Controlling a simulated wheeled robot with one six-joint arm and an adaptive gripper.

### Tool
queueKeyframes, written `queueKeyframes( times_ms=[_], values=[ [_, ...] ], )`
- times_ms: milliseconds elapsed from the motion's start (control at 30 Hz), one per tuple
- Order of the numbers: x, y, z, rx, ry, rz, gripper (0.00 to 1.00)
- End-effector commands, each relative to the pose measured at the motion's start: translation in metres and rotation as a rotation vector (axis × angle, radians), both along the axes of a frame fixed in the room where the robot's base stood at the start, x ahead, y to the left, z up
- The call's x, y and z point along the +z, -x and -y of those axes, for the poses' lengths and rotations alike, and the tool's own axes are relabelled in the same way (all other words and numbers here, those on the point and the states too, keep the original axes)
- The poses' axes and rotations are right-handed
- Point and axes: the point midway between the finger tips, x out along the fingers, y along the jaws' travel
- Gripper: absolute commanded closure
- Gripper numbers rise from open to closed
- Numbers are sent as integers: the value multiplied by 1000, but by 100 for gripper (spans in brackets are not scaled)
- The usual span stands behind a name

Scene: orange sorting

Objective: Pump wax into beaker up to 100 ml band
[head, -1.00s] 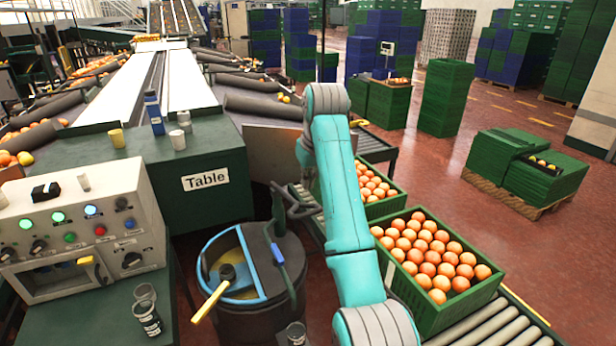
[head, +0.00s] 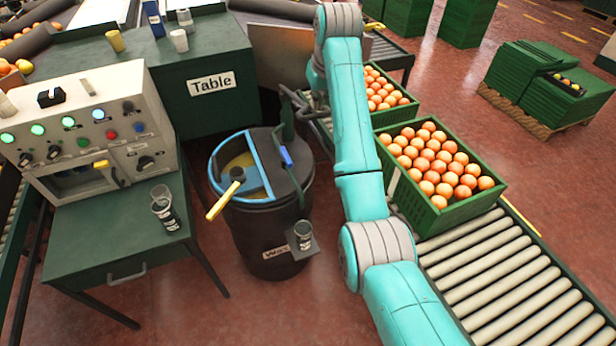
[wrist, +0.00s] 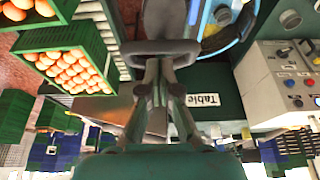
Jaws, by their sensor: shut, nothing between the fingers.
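The dark wax barrel (head: 270,215) stands on the floor at the middle of the head view, its label low on the front. A dark pump (head: 288,130) with a blue part rises from its lid. A small clear beaker (head: 303,236) with dark markings stands upright on a little ledge at the barrel's front right; its fill level is too small to tell. My gripper (wrist: 160,68) is shut and empty in the wrist view, its fingertips close to a dark handle bar (wrist: 150,47); I cannot tell whether they touch. My arm mostly hides the gripper in the head view.
Clear beakers (head: 165,210) stand on the green side table (head: 110,245) by a control panel (head: 85,140). Orange crates (head: 450,215) and a roller conveyor (head: 500,275) lie right of my arm.

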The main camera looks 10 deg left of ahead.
Motion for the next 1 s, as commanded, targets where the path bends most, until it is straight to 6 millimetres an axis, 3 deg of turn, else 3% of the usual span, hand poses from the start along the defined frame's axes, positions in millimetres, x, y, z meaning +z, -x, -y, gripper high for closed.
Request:
queueKeyframes(
  times_ms=[533, 1000],
  values=[
    [-3, 0, 0, 0, 1, -1, 100],
    [-58, 0, 0, 0, 1, -1, 100]
  ],
)
